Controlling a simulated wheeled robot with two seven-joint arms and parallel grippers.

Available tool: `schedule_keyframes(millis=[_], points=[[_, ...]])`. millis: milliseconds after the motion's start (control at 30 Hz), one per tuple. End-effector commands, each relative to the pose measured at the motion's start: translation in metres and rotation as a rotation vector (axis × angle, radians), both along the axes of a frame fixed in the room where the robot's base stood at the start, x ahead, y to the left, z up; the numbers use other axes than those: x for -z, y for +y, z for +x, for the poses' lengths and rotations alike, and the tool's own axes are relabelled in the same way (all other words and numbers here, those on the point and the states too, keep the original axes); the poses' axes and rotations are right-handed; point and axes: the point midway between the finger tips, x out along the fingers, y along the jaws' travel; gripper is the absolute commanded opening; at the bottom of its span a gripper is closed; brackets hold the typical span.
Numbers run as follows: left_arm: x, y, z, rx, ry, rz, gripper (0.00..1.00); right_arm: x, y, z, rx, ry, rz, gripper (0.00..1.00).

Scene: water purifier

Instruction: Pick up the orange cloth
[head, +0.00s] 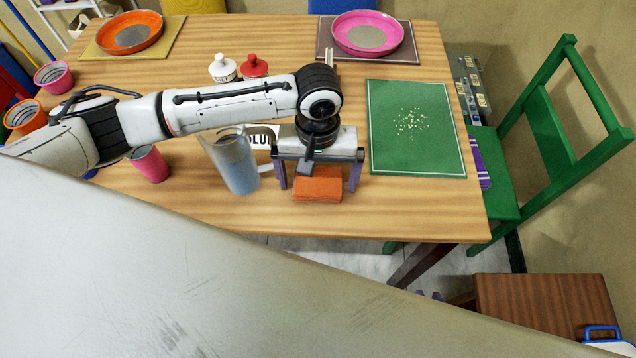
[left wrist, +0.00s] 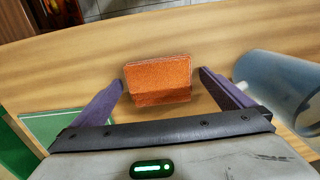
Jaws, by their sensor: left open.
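The orange cloth (head: 317,189) is a folded, block-like pad lying on the wooden table near its front edge. My left gripper (head: 318,184) is open above the cloth, with one purple finger on each side of it in the head view. In the left wrist view the cloth (left wrist: 158,78) lies between the two spread fingertips (left wrist: 162,78), with a gap on both sides, and neither finger touches it. Part of the cloth's back is hidden by the gripper in the head view. My right gripper is not in view.
A blue-grey pitcher (head: 236,165) stands close to the left of the gripper; it also shows in the left wrist view (left wrist: 280,88). A green placemat (head: 417,145) with crumbs lies to the right. A pink cup (head: 150,165) stands further left. Bare table (head: 420,210) lies front right.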

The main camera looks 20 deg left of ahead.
Motion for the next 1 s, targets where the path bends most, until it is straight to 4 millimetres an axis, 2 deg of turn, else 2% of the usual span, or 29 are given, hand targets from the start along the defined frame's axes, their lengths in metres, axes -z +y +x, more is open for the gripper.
schedule_keyframes(millis=[200,467,767,1000], points=[[0.001,0.000,0.000,0.001,0.000,-0.001,1.00,0.000,0.000,0.000,0.000,-0.001,0.000,0.21],[0.000,0.000,0.000,0.001,0.000,-0.001,0.56,0.000,0.000,0.000,0.000,-0.001,0.000,0.21],[-0.002,-0.001,0.000,0.001,-0.002,-0.002,0.56,0.000,0.000,-0.002,0.000,0.003,-0.001,0.21],[-0.024,-0.001,0.001,0.001,-0.004,-0.003,0.56,-0.002,0.000,-0.002,0.000,0.004,0.000,0.21]])
